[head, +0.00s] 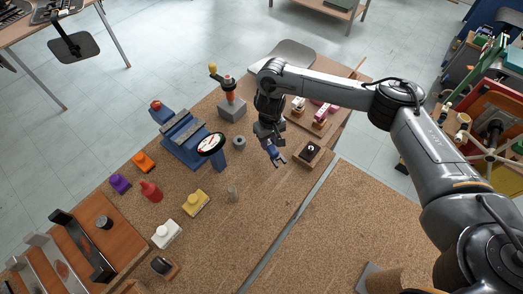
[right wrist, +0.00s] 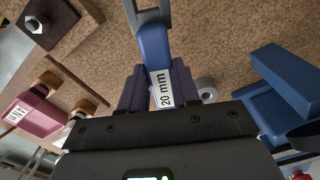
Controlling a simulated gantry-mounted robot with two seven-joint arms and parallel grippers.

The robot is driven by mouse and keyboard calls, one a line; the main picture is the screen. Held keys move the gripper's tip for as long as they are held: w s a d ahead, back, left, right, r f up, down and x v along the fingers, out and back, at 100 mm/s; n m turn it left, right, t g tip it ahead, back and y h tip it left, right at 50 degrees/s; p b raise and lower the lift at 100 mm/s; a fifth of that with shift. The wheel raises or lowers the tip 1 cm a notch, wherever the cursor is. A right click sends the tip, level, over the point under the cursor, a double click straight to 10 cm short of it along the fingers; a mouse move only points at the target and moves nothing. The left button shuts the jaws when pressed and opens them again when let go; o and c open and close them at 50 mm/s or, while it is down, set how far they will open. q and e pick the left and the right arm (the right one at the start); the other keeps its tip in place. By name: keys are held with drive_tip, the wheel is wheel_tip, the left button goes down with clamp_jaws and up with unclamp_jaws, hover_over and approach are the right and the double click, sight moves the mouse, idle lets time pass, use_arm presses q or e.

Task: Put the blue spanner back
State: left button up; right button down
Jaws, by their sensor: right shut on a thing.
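The blue spanner (head: 275,154) is held in my right gripper (head: 269,139) above the workbench (head: 262,198). In the right wrist view the blue spanner (right wrist: 153,45) carries a white "20 mm" label, and its grey open end points to the top edge. My right gripper (right wrist: 157,90) is shut on it, with a finger on each side of the labelled shank. The spanner's far end is cut off in that view. My left gripper is not in view.
A wooden block with a dark top and a bolt (head: 309,152) stands just right of the spanner. Pink pieces on wooden stands (head: 323,112) are behind it. The bench's front middle is mostly clear.

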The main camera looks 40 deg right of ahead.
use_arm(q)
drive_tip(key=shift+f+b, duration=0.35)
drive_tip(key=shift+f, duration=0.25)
use_arm(e)
drive_tip(key=shift+w+a+f, duration=0.4)
drive_tip(key=shift+w+f, duration=0.05)
drive_tip(key=shift+w, duration=0.15)
drive_tip(key=shift+w+a+f, duration=0.35)
drive_tip(key=shift+w+f, duration=0.05)
drive_tip(key=shift+w, duration=0.15)
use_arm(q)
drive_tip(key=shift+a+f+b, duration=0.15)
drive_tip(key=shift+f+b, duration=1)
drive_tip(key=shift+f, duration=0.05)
use_arm(e)
drive_tip(key=shift+s+f, duration=0.1)
drive_tip(key=shift+f, duration=1.9)
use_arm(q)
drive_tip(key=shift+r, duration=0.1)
use_arm(e)
drive_tip(key=shift+r, duration=0.1)
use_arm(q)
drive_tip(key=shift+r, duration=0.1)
use_arm(e)
drive_tip(key=c, duration=0.8)
unclamp_jaws()
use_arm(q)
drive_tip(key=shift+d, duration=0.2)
